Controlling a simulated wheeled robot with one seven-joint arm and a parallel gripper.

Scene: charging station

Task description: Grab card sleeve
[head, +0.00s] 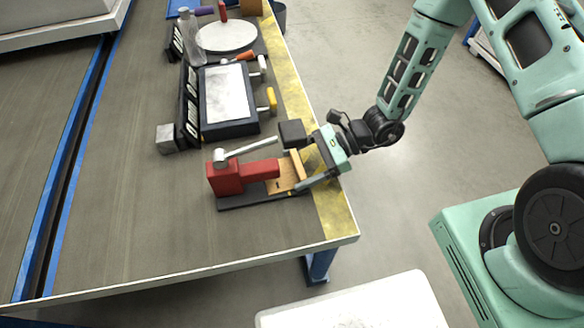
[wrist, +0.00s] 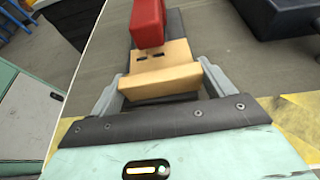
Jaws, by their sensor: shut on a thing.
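The card sleeve (wrist: 158,70) is a tan, flat piece with small dark slots. It also shows in the head view (head: 284,176), at the right end of a red fixture (head: 228,178) on a dark base plate. My gripper (wrist: 160,88) is shut on the card sleeve, with one grey finger on each side of it. In the head view my gripper (head: 300,172) reaches in from the right over the table edge. The far end of the sleeve lies against or under the red block, and I cannot tell if it touches the base plate.
The fixture's metal lever (head: 250,146) with a dark block extends above the sleeve. A black tray device (head: 228,100) with a yellow-handled lever stands behind it. A round plate (head: 226,37) and bottle (head: 190,36) stand farther back. The table's front left (head: 130,230) is clear.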

